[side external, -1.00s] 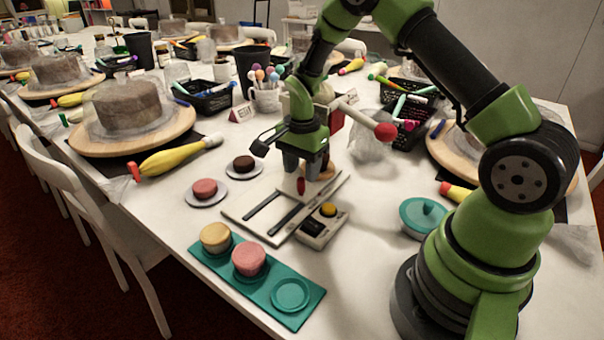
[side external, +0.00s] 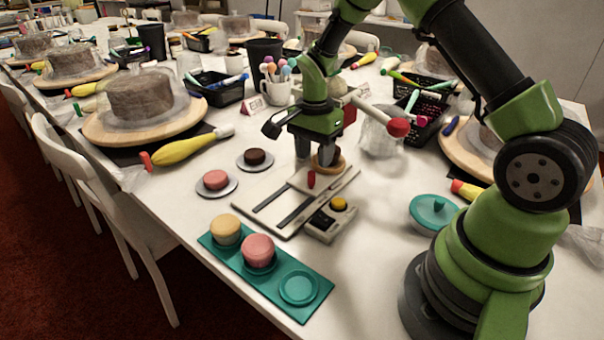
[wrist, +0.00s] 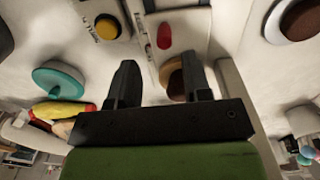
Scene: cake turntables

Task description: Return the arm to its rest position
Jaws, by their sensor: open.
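My gripper (side external: 316,157) points down above the back end of a white slotted plate (side external: 268,219). In the wrist view my gripper (wrist: 161,80) shows two dark fingers spread apart with nothing held between them. A small brown round piece (side external: 329,163) is close beside the fingers; in the wrist view a brown round piece (wrist: 176,82) is partly hidden behind one finger. My arm reaches over from the right and is bent, with the gripper low over the table.
A red-headed lever (side external: 397,127) sticks out right of the gripper. A yellow-button box (side external: 338,206), teal tray (side external: 315,309) with pink and yellow cakes, teal lidded dish (side external: 433,212), mug of coloured sticks (side external: 276,92) and black baskets (side external: 222,90) surround it.

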